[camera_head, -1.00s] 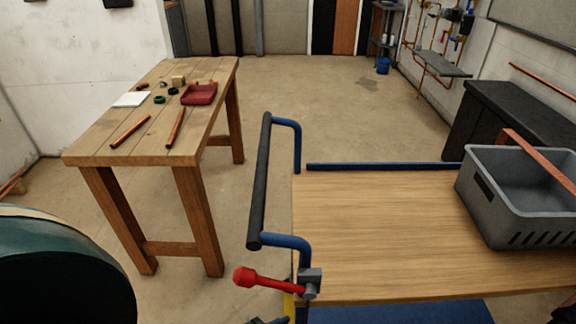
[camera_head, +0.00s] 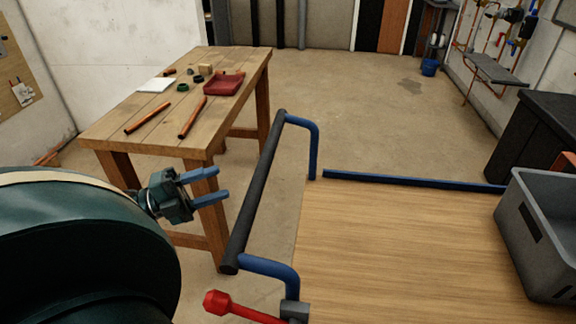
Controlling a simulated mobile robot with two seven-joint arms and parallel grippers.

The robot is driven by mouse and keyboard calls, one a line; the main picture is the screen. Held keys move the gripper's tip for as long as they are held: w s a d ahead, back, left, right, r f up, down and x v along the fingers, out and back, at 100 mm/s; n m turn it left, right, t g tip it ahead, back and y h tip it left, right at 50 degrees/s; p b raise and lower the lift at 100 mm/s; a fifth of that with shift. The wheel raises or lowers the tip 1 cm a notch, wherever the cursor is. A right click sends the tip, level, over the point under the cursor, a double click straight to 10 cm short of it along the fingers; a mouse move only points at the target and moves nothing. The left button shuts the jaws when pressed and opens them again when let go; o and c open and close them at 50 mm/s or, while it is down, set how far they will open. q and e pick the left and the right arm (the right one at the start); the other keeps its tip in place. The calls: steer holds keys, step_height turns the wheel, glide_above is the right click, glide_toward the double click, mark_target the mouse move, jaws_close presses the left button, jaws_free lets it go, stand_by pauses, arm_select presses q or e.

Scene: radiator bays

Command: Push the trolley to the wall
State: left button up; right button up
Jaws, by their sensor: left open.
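The trolley has a wooden deck (camera_head: 400,250), a blue side rail and a black-gripped handle bar (camera_head: 258,190) on blue tubes. A red-knobbed lever (camera_head: 240,307) sits at the handle's near end. A grey crate (camera_head: 545,235) stands on the deck at the right. My left gripper (camera_head: 212,186) is open and empty, with two blue fingers pointing toward the handle bar; it is left of the bar and apart from it in the picture. My right gripper is out of view. Pale walls show at the left and right, and a grey wall (camera_head: 330,25) at the back.
A wooden workbench (camera_head: 150,125) with copper pipes, a red tray (camera_head: 224,84) and small parts stands left of the trolley. A black cabinet (camera_head: 535,135) stands at the right. Beyond the trolley the concrete floor (camera_head: 370,115) is clear. A blue bucket (camera_head: 429,67) stands far back.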

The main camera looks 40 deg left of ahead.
mark_target(270, 166)
arm_select(q)
steer(key=p+x, duration=0.2)
steer(key=x, duration=1)
steer(key=shift+w+d+r+p, duration=0.15)
steer(key=shift+w+d+p, duration=0.1)
steer(key=shift+p, duration=0.1)
steer(key=shift+c, duration=0.2)
jaws_close()
